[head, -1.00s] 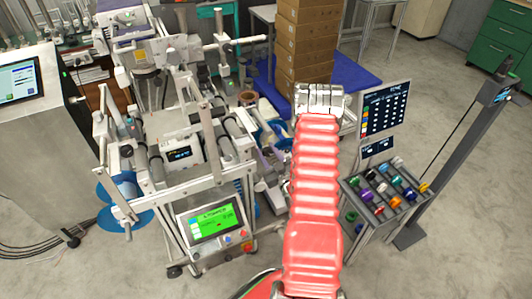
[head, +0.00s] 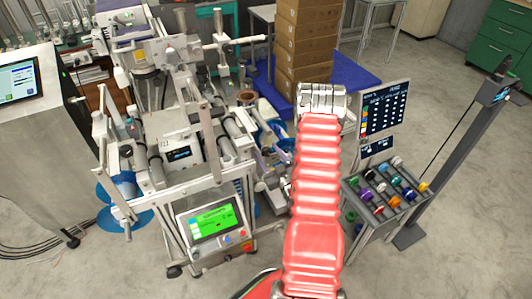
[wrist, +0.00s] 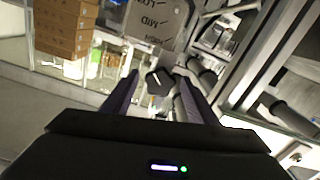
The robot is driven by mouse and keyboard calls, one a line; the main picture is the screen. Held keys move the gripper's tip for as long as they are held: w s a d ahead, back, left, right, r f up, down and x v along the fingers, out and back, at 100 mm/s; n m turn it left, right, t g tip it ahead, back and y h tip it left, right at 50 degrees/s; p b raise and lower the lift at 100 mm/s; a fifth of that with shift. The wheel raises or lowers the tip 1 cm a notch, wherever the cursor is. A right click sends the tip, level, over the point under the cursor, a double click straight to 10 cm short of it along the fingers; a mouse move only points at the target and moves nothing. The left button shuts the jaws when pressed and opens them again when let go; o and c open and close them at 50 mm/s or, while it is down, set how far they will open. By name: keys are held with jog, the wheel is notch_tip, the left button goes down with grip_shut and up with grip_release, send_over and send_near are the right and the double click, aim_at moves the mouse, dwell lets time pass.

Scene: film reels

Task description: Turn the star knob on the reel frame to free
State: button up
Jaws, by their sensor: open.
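The star knob (wrist: 158,80) is dark with a white pointer line and shows in the wrist view in front of a grey plate (wrist: 155,25). The plate carries upside-down labels that look like LOW, MID and HIGH, with tick marks. I cannot make out a "free" label. My gripper (wrist: 158,75) is open, with one dark finger on each side of the knob in the picture. I cannot tell whether the fingers touch it or stop short. In the head view my red-sleeved arm hides the fingers, and I cannot pick out the knob on the reel frame (head: 205,165).
Stacked cardboard boxes (head: 303,45) stand on a blue platform (head: 352,78) behind my arm. A rack of coloured spools (head: 385,190) and a display board (head: 384,108) stand to the right. A green-screened panel (head: 213,220) is at the front left. Floor is clear at far right.

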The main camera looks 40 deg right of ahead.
jog(key=v, duration=1.2)
jog(key=shift+s, duration=0.25)
jog(key=shift+a, duration=0.15)
jog(key=m, duration=0.4)
jog(key=shift+s+f, duration=0.1)
jog(key=shift+f, duration=0.05)
jog(key=x, duration=1.4)
jog(key=shift+s, duration=0.1)
jog(key=shift+c, duration=0.7)
jog(key=c, duration=0.9)
